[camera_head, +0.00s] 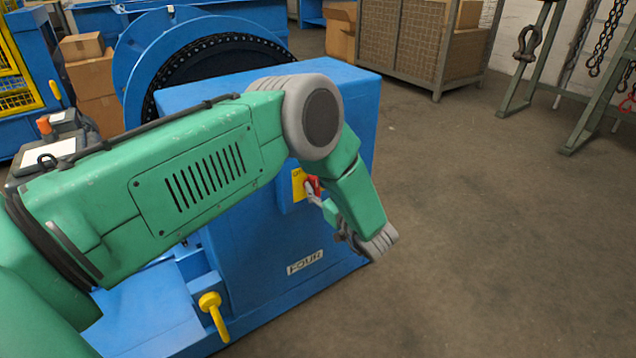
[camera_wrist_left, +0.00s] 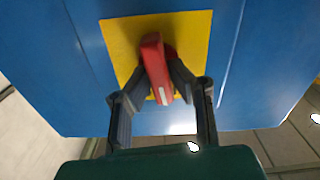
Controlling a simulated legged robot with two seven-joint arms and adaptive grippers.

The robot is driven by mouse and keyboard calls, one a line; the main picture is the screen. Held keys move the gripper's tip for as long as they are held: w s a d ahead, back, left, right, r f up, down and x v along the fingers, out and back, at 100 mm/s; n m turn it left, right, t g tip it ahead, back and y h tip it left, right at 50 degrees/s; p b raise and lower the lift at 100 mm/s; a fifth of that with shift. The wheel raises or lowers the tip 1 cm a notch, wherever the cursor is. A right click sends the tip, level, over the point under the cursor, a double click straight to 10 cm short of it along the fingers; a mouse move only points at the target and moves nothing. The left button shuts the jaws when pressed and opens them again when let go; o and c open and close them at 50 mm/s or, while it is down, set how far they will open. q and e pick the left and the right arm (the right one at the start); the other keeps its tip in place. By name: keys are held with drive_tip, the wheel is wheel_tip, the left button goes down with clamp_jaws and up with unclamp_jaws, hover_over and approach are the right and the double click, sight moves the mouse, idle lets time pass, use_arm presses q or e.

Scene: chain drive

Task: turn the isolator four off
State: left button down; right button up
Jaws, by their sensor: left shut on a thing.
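The isolator is a red handle (camera_head: 312,186) on a yellow plate (camera_head: 298,184), on the face of a blue machine housing (camera_head: 255,245) labelled "FOUR" (camera_head: 305,262). In the left wrist view the red handle (camera_wrist_left: 156,68) stands nearly upright, slightly tilted, on the yellow plate (camera_wrist_left: 120,40). My left gripper (camera_wrist_left: 160,80) has a dark finger on each side of the handle and is shut on it. In the head view my left gripper (camera_head: 316,192) is at the handle, partly hidden by my green arm. My right gripper is not in view.
A large chain wheel (camera_head: 210,75) stands behind the housing. Cardboard boxes (camera_head: 92,75) and a mesh cage (camera_head: 425,40) stand behind. The floor (camera_head: 500,220) to the right is clear.

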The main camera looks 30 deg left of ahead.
use_arm(q)
drive_tip(key=n, duration=0.1)
drive_tip(key=n+p, duration=0.1)
drive_tip(key=n, duration=0.1)
drive_tip(key=shift+a+f+n, duration=0.1)
drive_tip(key=shift+f+n, duration=0.1)
drive_tip(key=shift+n, duration=0.1)
drive_tip(key=shift+s+n+p, duration=0.1)
drive_tip(key=shift+n+p, duration=0.3)
drive_tip(key=shift+n, duration=1.5)
drive_tip(key=c, duration=1.5)
unclamp_jaws()
drive_tip(key=shift+f, duration=0.1)
drive_tip(key=v, duration=1.1)
drive_tip(key=shift+d+f, duration=0.1)
drive_tip(key=shift+d, duration=0.3)
